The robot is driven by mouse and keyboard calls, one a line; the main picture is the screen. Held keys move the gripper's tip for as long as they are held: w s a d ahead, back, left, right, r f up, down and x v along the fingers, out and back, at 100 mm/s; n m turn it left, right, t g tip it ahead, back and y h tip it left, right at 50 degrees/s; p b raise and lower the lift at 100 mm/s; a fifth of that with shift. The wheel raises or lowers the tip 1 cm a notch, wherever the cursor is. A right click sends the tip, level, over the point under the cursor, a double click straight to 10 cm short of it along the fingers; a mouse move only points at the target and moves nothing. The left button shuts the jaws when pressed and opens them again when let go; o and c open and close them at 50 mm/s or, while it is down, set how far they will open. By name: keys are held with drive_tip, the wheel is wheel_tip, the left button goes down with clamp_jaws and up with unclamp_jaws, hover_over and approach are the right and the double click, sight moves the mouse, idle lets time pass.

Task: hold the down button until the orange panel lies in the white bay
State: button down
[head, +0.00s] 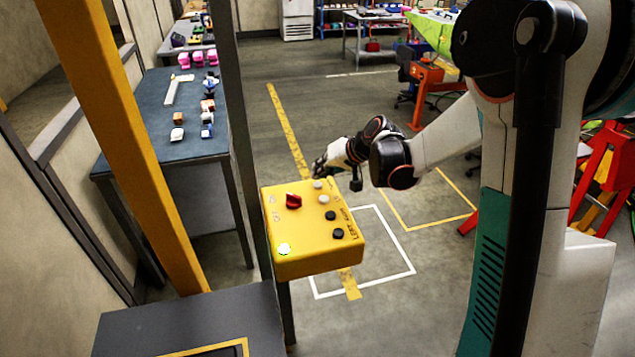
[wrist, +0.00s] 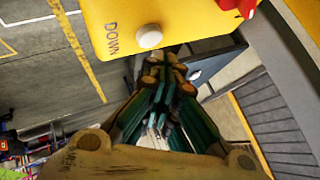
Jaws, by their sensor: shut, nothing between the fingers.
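The yellow control box (head: 312,240) stands on a post in the middle of the head view. In the wrist view, a white button (wrist: 149,37) sits beside the word DOWN on the box face. My gripper (head: 320,169) is at the far edge of the box, close to the white buttons. In the wrist view my gripper (wrist: 165,62) is shut and empty, its tips just below the down button in the picture; I cannot tell whether they touch. A white floor outline (head: 413,270), perhaps the white bay, lies behind the box and looks empty where visible. I see no orange panel.
A yellow post (head: 125,140) and a grey post (head: 238,130) rise at left. A blue-topped table (head: 185,145) with small objects stands behind them.

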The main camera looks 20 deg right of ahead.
sight(320, 183)
drive_tip(key=shift+r, duration=0.1)
drive_tip(key=shift+r+p, duration=1.55)
drive_tip(key=shift+r, duration=0.9)
